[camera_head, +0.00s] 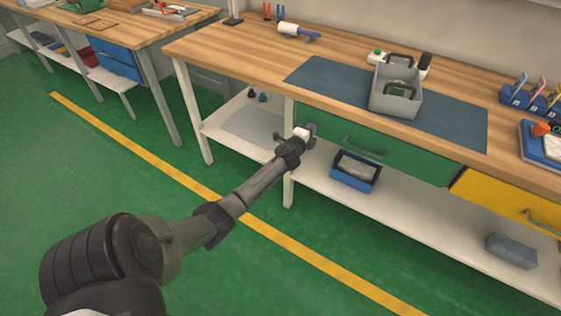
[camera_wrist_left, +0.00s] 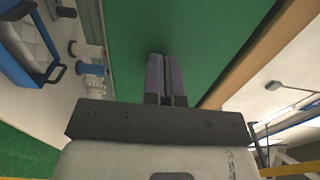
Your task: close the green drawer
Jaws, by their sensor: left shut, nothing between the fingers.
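The green drawer (camera_head: 405,160) sits under the wooden bench top in the head view, with its grey-green handle (camera_head: 362,149) at the middle of its front. It shows little or no gap at its top edge; I cannot tell whether it is fully in. My left gripper (camera_head: 311,128) is at the left end of the drawer front, left of the handle. In the left wrist view, the left fingers (camera_wrist_left: 165,75) are together and empty, pointing at the green drawer front (camera_wrist_left: 190,30). I cannot tell whether they touch it. The right gripper is not in view.
A yellow drawer (camera_head: 505,201) is to the right of the green one. A blue bin (camera_head: 352,184) and a grey block (camera_head: 511,250) are on the white lower shelf (camera_head: 420,221). A grey caddy (camera_head: 395,105) stands on the bench mat. The green floor in front is clear.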

